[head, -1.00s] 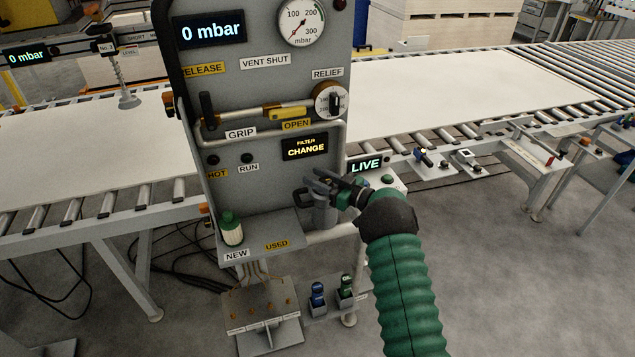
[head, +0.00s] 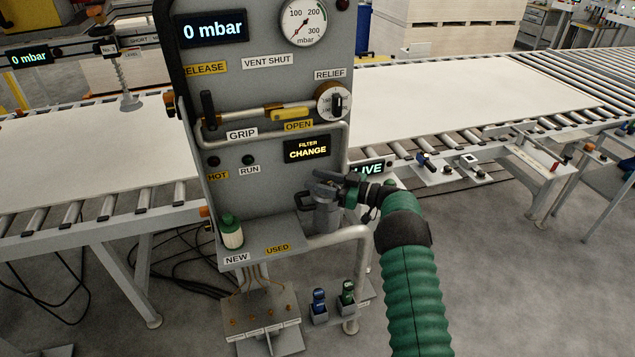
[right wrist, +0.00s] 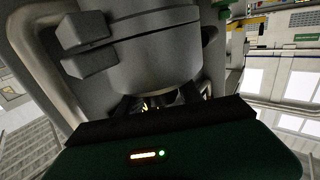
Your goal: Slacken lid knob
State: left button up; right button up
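The grey filter pot (head: 326,215) stands on the right of the panel's shelf, under the lit "FILTER CHANGE" sign. It fills the upper middle of the right wrist view (right wrist: 155,55). My right gripper (head: 335,181) is at the top of the pot, reaching in from the right. In the right wrist view its dark fingers (right wrist: 158,103) are spread to either side of a gap, close against the pot's end, with small bright glints between them. The lid knob is not clearly visible there, and I cannot tell whether the fingers grip it. My left gripper is not in view.
A green-capped filter (head: 231,232) stands on the shelf (head: 262,249) above the "NEW" label; the "USED" place is clear. A pipe (head: 340,237) curves below the pot. Blue and green bottles (head: 319,299) stand lower down. Roller conveyors flank the panel (head: 265,90).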

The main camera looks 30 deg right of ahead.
jog(key=shift+o, duration=1.1)
jog(key=shift+f, duration=0.1)
jog(key=shift+d, duration=0.1)
jog(key=b+v, duration=0.3)
jog(key=v, duration=1.3)
jog(key=shift+s+d, duration=0.25)
jog(key=shift+s, duration=0.05)
jog(key=shift+f, duration=0.1)
